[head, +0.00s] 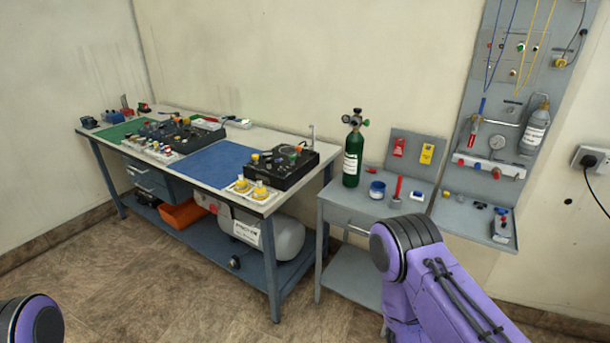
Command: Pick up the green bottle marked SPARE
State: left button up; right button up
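A dark green bottle (353,150) with a valve and gauge on top stands upright on the small grey side table, near its back left corner. It has a white label whose text is too small to read, so I cannot tell if it says SPARE. Nothing holds it. Only a purple link of my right arm shows at the lower right, in front of the side table. A bit of my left arm shows at the lower left corner. Neither gripper is in view.
The side table (343,211) also holds a blue jar (377,190) and a red tool (397,190). A long workbench (270,204) with equipment stands to its left. A grey wall panel (505,100) with a gauge and a grey bottle (535,128) is at right. Floor in front is clear.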

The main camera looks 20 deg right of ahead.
aim_at(355, 141)
jog(key=z, duration=1.1)
jog(key=i, duration=1.7)
jog(key=u, duration=0.85)
